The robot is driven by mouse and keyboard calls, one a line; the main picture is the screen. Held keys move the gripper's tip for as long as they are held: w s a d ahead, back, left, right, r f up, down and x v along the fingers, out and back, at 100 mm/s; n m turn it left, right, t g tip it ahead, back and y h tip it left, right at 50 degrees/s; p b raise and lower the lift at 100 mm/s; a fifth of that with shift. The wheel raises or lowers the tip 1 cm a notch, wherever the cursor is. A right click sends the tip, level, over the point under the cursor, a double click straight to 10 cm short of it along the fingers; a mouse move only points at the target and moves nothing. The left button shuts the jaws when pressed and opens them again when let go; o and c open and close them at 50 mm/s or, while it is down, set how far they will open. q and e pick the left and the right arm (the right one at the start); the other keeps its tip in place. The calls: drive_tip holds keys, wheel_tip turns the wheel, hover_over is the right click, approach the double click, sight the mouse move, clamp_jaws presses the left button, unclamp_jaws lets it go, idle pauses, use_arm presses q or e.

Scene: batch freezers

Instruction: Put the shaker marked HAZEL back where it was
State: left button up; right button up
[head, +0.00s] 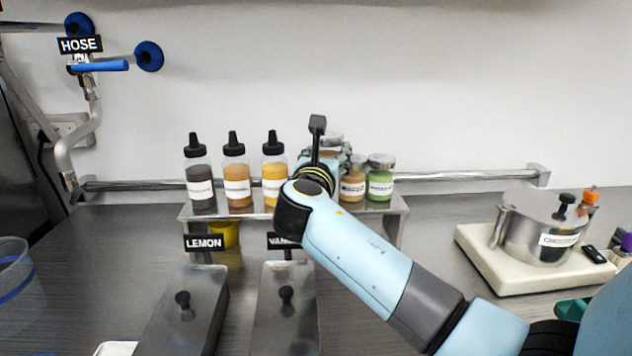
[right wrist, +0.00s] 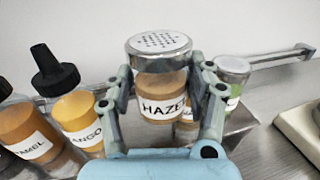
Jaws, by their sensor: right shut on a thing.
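The HAZEL shaker (right wrist: 160,85) has a clear body with brown filling, a white label and a perforated metal lid. My right gripper (right wrist: 166,92) is shut around it, one finger on each side, and the shaker looks upright. In the head view my right gripper (head: 333,160) is over the metal shelf (head: 392,228), between the yellow bottle and two other shakers. It hides most of the held shaker there. I cannot tell whether its base touches the shelf. A tan shaker (head: 353,180) and a green shaker (head: 380,180) stand right of it. My left gripper is out of view.
Three black-capped squeeze bottles, dark (head: 200,185), orange (head: 236,185) and yellow (head: 273,183), stand on the shelf's left. A wall rail (head: 465,177) runs behind. Metal bins (head: 185,310) stand in front; a steel pot (head: 530,228) sits right on a white board (head: 480,255).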

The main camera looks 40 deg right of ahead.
drive_tip(key=w+f, duration=0.2)
drive_tip(key=w, duration=0.1)
drive_tip(key=shift+w, duration=0.15)
drive_tip(key=shift+f, duration=2)
drive_tip(key=shift+f+b, duration=0.15)
drive_tip(key=shift+b, duration=0.2)
drive_tip(key=o, duration=0.9)
